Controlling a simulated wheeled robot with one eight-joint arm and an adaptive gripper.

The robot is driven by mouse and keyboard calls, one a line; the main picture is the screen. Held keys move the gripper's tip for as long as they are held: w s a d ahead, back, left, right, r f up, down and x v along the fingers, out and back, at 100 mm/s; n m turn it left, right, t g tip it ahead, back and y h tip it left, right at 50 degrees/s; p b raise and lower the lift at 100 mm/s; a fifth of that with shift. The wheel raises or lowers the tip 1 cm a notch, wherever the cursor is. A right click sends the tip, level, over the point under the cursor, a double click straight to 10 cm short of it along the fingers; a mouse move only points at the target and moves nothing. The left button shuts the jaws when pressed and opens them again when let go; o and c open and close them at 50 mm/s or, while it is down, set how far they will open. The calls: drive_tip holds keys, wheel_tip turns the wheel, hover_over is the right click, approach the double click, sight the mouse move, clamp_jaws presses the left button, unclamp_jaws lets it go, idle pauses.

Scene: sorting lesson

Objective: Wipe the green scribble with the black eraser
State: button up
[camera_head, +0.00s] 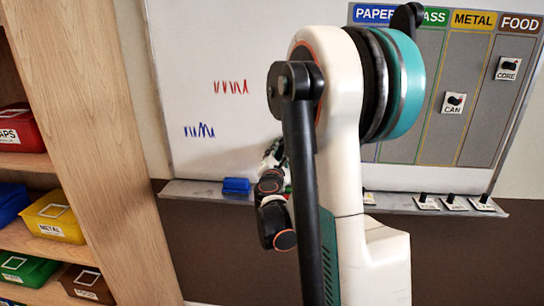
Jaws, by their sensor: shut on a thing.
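My gripper (274,152) is close to the whiteboard, just above the tray, and mostly hidden behind my own arm. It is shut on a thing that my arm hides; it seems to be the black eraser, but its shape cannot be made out. I see no green scribble on the open part of the whiteboard (205,60); the area behind my arm is hidden.
A red scribble (231,87) and a blue scribble (199,131) are on the board's left. A blue eraser (236,185) lies on the tray (200,193), left of my gripper. Several magnet cards (454,203) stand at the right. A wooden shelf (100,120) with bins is at left.

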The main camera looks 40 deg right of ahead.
drive_tip(key=shift+s+d+r, duration=0.9)
drive_tip(key=shift+s+d, duration=2.8)
drive_tip(key=shift+s, duration=0.5)
drive_tip(key=shift+w+a+b, duration=0.3)
drive_tip(key=shift+w+a, duration=2)
drive_tip(key=shift+w, duration=0.3)
drive_tip(key=shift+w+a+b, duration=0.25)
drive_tip(key=shift+w+a, duration=2)
drive_tip(key=shift+w, duration=0.3)
drive_tip(key=shift+w+r+p, duration=0.1)
drive_tip(key=shift+r+p, duration=0.55)
drive_tip(key=shift+r, duration=0.2)
drive_tip(key=s+d, duration=0.9)
drive_tip(key=s, duration=0.1)
drive_tip(key=shift+s+b, duration=0.3)
